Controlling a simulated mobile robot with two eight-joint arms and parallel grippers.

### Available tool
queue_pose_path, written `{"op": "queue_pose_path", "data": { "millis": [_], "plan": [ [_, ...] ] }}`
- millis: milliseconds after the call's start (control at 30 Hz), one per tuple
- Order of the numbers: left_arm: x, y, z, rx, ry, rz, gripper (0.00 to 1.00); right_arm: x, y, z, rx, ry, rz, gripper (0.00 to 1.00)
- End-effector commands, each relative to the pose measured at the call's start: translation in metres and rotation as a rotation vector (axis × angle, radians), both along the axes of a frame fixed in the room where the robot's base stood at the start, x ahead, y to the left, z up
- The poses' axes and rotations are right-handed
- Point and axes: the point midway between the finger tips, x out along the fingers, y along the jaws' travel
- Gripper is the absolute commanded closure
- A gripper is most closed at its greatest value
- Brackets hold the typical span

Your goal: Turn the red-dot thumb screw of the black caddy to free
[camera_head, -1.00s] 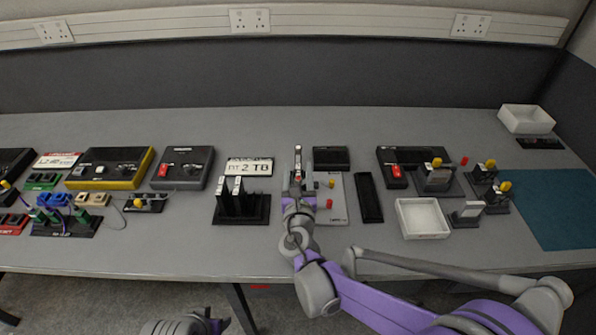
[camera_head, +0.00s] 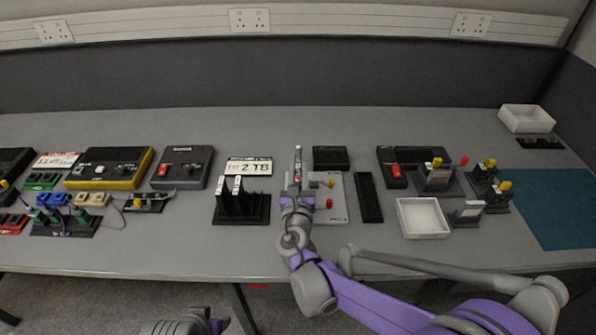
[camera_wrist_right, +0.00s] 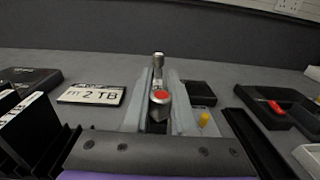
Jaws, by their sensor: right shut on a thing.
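A narrow black caddy (camera_head: 298,158) with a pale metal top stands upright near the middle of the bench. In the right wrist view a ribbed metal post (camera_wrist_right: 158,64) rises at its far end. Nearer, a grey thumb screw with a red dot (camera_wrist_right: 160,97) on top lies between my fingers. It also shows as a small red spot in the head view (camera_head: 297,180). My right gripper (camera_head: 297,184) comes from the front and is shut on this screw. The fingers hide its sides and much of the caddy.
A light grey plate (camera_head: 338,211) with yellow and red knobs lies just right of the gripper. A black rack (camera_head: 262,210) with two upright modules stands left. A label plate (camera_head: 249,167) lies behind it. A black strip (camera_head: 369,198) and white tray (camera_head: 423,233) are further right.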

Motion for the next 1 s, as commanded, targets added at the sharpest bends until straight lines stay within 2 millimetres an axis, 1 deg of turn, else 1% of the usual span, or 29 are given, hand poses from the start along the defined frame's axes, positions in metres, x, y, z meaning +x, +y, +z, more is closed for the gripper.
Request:
{"op": "queue_pose_path", "data": {
  "millis": [267, 700, 1000],
  "plan": [
    [0.000, 0.000, -0.006, 0.000, 0.002, 0.000, 0.50, 0.000, -0.002, -0.001, 0.000, 0.001, -0.165, 1.00],
    [0.000, 0.000, -0.007, 0.000, 0.002, 0.000, 0.50, -0.004, -0.014, 0.000, -0.001, 0.001, -0.539, 1.00],
    [0.000, 0.000, -0.006, 0.000, 0.002, 0.000, 0.50, -0.007, -0.019, 0.000, 0.000, 0.001, -0.711, 1.00]
  ]
}}
